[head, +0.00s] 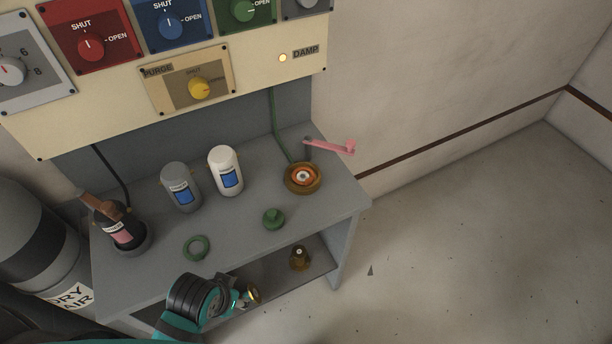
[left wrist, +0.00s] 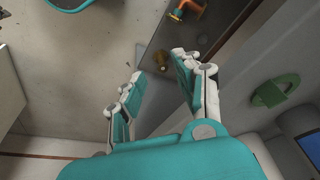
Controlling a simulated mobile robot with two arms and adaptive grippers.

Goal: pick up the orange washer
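An orange washer (head: 302,176) shows as a flat orange ring around a pale centre, in a round brass-coloured dish (head: 289,186) at the right end of the grey bench top. It is not clearly visible in the left wrist view. My left gripper (head: 243,298) is low at the bench's front edge, below and left of the washer and well apart from it. In the left wrist view my left gripper (left wrist: 158,68) has its two fingers spread with nothing between them. My right gripper is not in view.
A green knob (head: 273,219) and green ring (head: 197,248) lie on the bench top (head: 235,225). Grey (head: 180,188) and white (head: 225,171) bottles stand behind. A pink handle (head: 330,146) is beyond the washer. A brass part (head: 299,258) stands on the lower shelf. An orange-and-brass part (left wrist: 187,10) is nearby.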

